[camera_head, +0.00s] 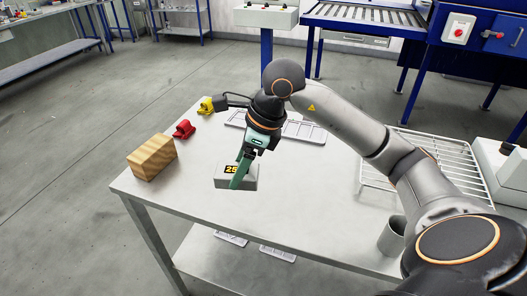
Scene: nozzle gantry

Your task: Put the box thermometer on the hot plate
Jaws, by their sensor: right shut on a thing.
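The box thermometer (222,181) is a small grey box with a dark display showing orange digits that start with "25". It is over the white table, near the front edge left of the middle. My right gripper (240,176) points down at it with green fingers and is shut on it; one finger covers part of its front and display. I cannot tell whether the box touches the table. My left gripper is out of view. I cannot surely pick out the hot plate; a white device (503,178) is cut off at the right edge.
A wooden block (152,157), a red clamp-like piece (184,129) and a yellow one (205,107) line the table's left edge. Flat grey trays (304,131) lie behind my gripper. A wire rack (455,157) and a grey cup (392,236) are at right. The table's front middle is bare.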

